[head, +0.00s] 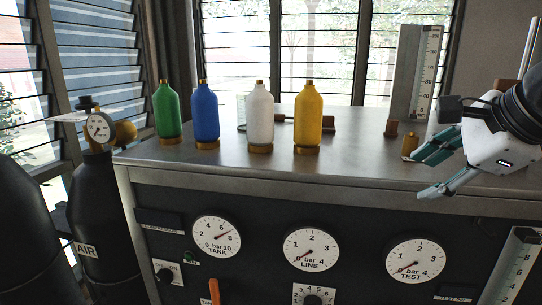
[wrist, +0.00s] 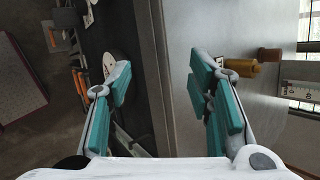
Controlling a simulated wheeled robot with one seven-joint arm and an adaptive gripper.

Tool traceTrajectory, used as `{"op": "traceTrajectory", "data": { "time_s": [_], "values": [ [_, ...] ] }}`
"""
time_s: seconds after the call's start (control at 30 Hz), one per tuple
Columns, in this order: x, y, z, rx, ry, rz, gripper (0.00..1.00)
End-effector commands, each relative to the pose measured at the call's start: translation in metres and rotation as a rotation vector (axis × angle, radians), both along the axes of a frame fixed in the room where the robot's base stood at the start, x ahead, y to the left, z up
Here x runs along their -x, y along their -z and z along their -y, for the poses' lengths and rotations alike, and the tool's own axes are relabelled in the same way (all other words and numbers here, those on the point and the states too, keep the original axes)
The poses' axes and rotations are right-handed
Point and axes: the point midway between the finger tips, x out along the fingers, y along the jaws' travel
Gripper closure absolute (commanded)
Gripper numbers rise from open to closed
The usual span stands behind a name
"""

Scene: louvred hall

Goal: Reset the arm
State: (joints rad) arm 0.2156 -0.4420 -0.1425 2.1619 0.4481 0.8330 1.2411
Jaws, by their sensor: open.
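My gripper (head: 446,167) is at the right of the head view, by the front right edge of the bench. Its teal fingers are spread, with nothing between them. In the wrist view my gripper (wrist: 163,88) also shows open and empty, with the bench's front edge passing between the fingers in the picture. A small brass piece (head: 409,145) stands on the bench just left of the fingers in the head view. I cannot tell whether they touch.
Green (head: 168,112), blue (head: 205,113), white (head: 260,116) and yellow (head: 308,117) bottles stand on the bench (head: 215,172). A scale column (head: 411,75) stands behind my gripper. Gauges such as the TEST gauge (head: 415,259) fill the front panel.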

Motion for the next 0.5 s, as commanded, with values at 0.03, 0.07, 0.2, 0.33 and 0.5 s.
{"op": "traceTrajectory", "data": {
  "time_s": [0.03, 0.07, 0.2, 0.33, 0.5],
  "values": [
    [0.014, 0.01, -0.014, 0.102, -0.126, -0.005, 0.53],
    [0.022, 0.017, -0.02, 0.17, -0.207, -0.01, 0.53],
    [0.062, 0.049, -0.042, 0.481, -0.596, -0.027, 0.53],
    [0.096, 0.077, -0.053, 0.746, -0.953, -0.039, 0.53],
    [0.128, 0.103, -0.057, 0.996, -1.313, -0.051, 0.53]
  ]
}}
